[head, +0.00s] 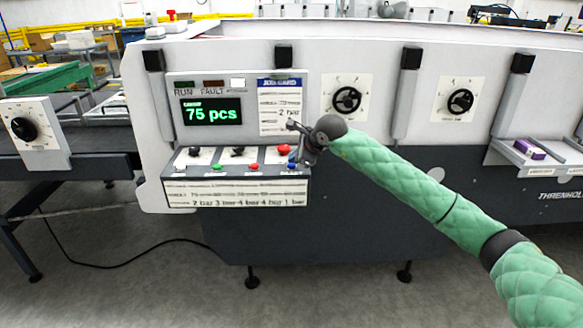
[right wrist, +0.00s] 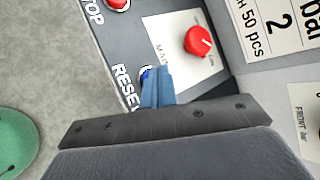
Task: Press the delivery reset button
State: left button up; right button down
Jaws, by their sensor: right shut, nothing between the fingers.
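The blue reset button (right wrist: 146,73) shows in the right wrist view beside the printed word RESET, partly hidden behind my fingertips. In the head view the blue button (head: 291,166) is at the right end of the button row on the control box. My right gripper (head: 299,158) is shut and empty at that end of the box. Its blue fingers (right wrist: 157,88) overlap the button's edge in the right wrist view; I cannot tell whether they touch it. My left gripper is not in view.
A red knob (right wrist: 199,41) sits close beside the fingers. A red stop button (right wrist: 117,3) is farther along the row. The head view shows a green button (head: 216,167), a display reading 75 pcs (head: 211,112) and a job card (head: 280,105) above the box.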

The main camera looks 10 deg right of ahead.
aim_at(294, 166)
jog(key=shift+f+b, duration=0.5)
jog(key=shift+b, duration=0.15)
dwell(1.0)
jog(key=shift+r, duration=0.9)
jog(key=shift+r, duration=0.15)
jog(key=shift+r, duration=2.4)
